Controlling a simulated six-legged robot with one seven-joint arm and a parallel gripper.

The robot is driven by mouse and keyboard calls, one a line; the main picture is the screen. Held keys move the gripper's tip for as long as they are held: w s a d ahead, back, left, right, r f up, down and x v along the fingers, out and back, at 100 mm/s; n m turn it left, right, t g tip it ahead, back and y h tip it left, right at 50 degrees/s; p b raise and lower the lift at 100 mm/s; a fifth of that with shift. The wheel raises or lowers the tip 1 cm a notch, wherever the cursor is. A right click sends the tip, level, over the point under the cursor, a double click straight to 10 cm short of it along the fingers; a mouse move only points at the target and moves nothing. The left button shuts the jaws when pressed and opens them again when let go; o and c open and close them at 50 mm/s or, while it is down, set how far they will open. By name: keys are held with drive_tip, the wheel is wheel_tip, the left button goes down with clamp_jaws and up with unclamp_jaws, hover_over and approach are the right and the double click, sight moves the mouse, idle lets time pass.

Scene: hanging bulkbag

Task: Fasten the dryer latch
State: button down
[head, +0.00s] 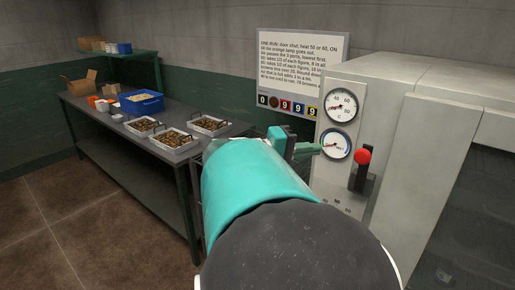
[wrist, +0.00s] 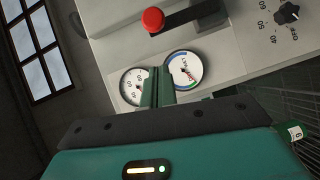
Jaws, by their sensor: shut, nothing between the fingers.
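The dryer is a large pale grey cabinet (head: 425,130) at the right of the head view. Its front panel carries an upper dial (head: 341,107), a lower dial (head: 336,144) and a lever with a red knob (head: 362,157) on a black plate. The red knob (wrist: 153,20) also shows at the top of the wrist view. I cannot tell whether this lever is the latch; no other latch is clear. My gripper (head: 317,149) is shut and empty in front of the lower dial, left of the lever. In the wrist view its fingers (wrist: 157,88) overlap the space between the dials.
A sign (head: 302,65) stands behind the dryer. A rotary knob (wrist: 287,13) is at the wrist view's upper right. Floor is free at lower left.

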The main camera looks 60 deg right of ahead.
drive_tip(key=s+d+f, duration=0.1)
drive_tip(key=s+d, duration=0.2)
drive_tip(key=s, duration=0.3)
drive_tip(key=shift+s+d, duration=0.25)
drive_tip(key=shift+d, duration=0.15)
drive_tip(key=shift+s+r, duration=0.1)
drive_tip(key=shift+s, duration=0.05)
drive_tip(key=shift+s+m, duration=0.15)
drive_tip(key=shift+m, duration=0.15)
